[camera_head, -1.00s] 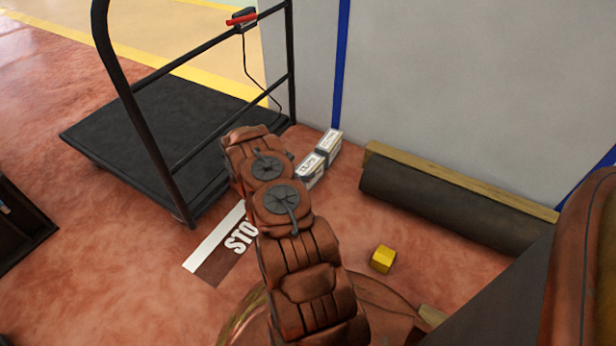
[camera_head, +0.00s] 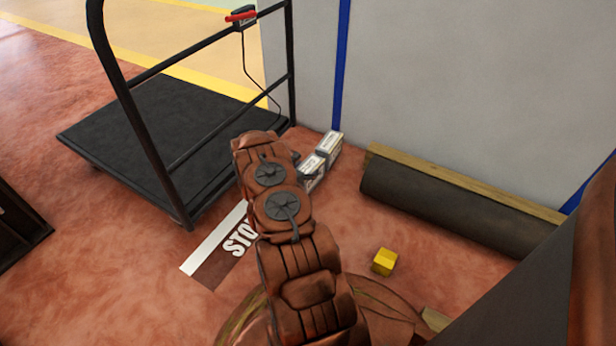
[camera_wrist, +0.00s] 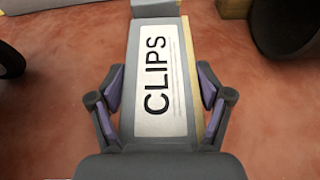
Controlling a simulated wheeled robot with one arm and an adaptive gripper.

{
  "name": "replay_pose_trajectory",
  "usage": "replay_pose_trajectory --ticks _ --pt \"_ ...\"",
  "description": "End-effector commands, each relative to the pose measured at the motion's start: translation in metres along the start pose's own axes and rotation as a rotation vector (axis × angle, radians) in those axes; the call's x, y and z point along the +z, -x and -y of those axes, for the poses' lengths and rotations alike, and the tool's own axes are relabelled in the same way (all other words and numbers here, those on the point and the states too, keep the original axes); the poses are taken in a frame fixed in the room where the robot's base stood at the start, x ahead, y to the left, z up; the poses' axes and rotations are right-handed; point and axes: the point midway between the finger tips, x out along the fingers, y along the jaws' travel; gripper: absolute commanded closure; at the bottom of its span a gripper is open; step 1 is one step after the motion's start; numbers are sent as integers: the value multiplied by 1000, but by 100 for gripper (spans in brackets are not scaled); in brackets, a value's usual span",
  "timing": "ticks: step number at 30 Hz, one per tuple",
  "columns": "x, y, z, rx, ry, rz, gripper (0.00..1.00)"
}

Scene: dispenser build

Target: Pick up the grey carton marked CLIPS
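The grey carton marked CLIPS (camera_wrist: 160,75) lies below my gripper in the wrist view, its white label facing up. My gripper (camera_wrist: 164,100) is open, with one purple-padded finger on each side of the carton. Narrow gaps seem to show between the pads and its sides; how far down the fingers reach is hard to tell. In the head view, the nearer of two small cartons (camera_head: 312,170) is partly hidden behind my arm, and its label is too small to read surely. My fingertips are hidden there.
A second carton (camera_head: 329,145) stands just beyond, close to the wall. A black platform trolley (camera_head: 150,130) is at the left. A dark roll (camera_head: 440,205) lies along the wall at the right. A yellow block (camera_head: 384,261) sits on open floor.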

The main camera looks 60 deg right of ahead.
Motion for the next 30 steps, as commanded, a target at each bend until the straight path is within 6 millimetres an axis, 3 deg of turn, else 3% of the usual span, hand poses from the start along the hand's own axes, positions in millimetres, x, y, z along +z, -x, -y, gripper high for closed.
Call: replay_pose_trajectory --ticks 2,13,25,30 --pt "-3 0 1 0 2 -4 51" --pt "-5 0 1 1 4 -7 90" --pt "-6 0 1 1 5 -10 91" --pt "5 4 1 1 5 -10 96"
